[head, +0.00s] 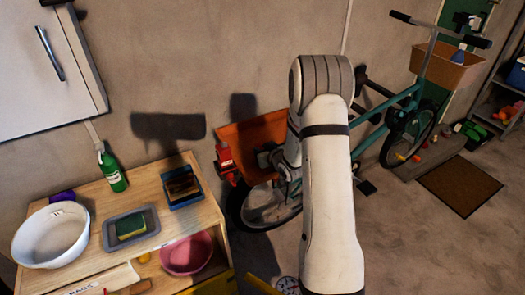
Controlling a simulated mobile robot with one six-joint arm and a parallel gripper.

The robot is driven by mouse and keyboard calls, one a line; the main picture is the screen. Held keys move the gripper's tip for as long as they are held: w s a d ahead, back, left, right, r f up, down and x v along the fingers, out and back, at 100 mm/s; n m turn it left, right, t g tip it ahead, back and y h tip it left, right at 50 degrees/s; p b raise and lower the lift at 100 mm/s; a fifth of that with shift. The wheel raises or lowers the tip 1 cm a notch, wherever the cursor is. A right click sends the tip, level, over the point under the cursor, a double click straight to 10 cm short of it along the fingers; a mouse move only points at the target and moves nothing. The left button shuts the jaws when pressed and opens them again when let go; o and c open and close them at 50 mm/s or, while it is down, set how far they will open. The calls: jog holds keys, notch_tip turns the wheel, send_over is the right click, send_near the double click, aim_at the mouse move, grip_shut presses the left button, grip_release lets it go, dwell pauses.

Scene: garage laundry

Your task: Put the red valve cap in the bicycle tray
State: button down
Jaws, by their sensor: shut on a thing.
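My gripper (238,171) is at the middle of the head view, left of my white arm. It is shut on a small red thing, which I take for the red valve cap (225,157); its exact outline is hard to make out. An orange tray (259,130) sits at the rear of the teal bicycle (402,100), over the wheel. In the picture the gripper and the red thing overlap the tray's left side; I cannot tell the gap in depth. My arm hides the tray's right part. A tan basket (448,68) is at the bicycle's other end.
A wooden cabinet (180,220) at the left bears a white basin (51,232), a grey tray (107,237) with a sponge, a blue box (183,193) and a green bottle (112,170). A pink bowl (187,255) is inside. A brown mat (460,185) lies on the floor right.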

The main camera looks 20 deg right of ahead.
jog(key=shift+f, duration=0.15)
jog(key=c, duration=1.3)
grip_release()
jog(key=shift+o, duration=0.2)
